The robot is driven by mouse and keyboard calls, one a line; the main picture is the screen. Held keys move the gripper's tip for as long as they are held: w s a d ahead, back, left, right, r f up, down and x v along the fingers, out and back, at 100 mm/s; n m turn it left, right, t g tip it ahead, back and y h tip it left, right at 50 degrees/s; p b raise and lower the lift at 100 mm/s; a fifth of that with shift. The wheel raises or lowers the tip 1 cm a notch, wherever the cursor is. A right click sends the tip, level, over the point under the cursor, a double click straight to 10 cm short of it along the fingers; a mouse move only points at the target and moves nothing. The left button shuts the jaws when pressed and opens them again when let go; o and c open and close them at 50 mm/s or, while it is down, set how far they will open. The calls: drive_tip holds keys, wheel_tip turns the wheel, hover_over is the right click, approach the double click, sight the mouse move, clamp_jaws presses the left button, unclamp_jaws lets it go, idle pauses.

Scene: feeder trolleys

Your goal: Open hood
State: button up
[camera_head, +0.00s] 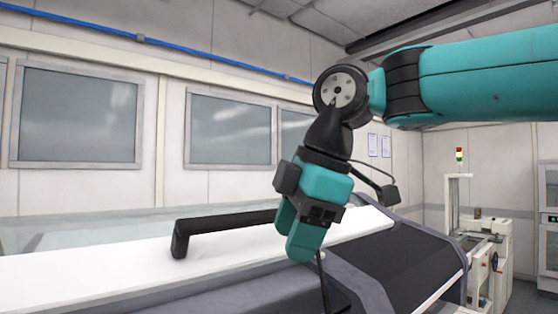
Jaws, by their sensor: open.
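The hood (110,280) is a long white panel on a grey and black machine, with a see-through section behind it. It looks closed. A black bar handle (225,221) is fixed on it; its left end post shows, and its right end is hidden behind my gripper. My gripper (297,232) hangs down from the right, its teal fingers in front of the handle's right part. The fingers are open. From this view I cannot tell whether they straddle or touch the handle.
The machine's dark sloping side (395,265) lies to the right of my gripper. A smaller machine with a signal light (459,155) stands further right at the back. Windows (230,128) line the back wall. The air above the hood at left is clear.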

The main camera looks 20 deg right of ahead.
sight(273, 212)
drive_tip(key=w+d+r+n+t+h+p, duration=0.1)
drive_tip(key=d+r+n+p, duration=0.1)
drive_tip(key=r, duration=0.6)
drive_tip(key=w+d+r+n+t+p, duration=0.1)
drive_tip(key=r+n+p, duration=0.1)
drive_tip(key=r, duration=0.7)
drive_tip(key=shift+n, duration=0.3)
drive_tip(key=b+x, duration=0.7)
drive_tip(key=x, duration=0.2)
drive_tip(key=b+x, duration=0.7)
drive_tip(key=x, duration=0.1)
drive_tip(key=shift+w+d+f, duration=0.2)
drive_tip(key=shift+w+f, duration=0.1)
clamp_jaws()
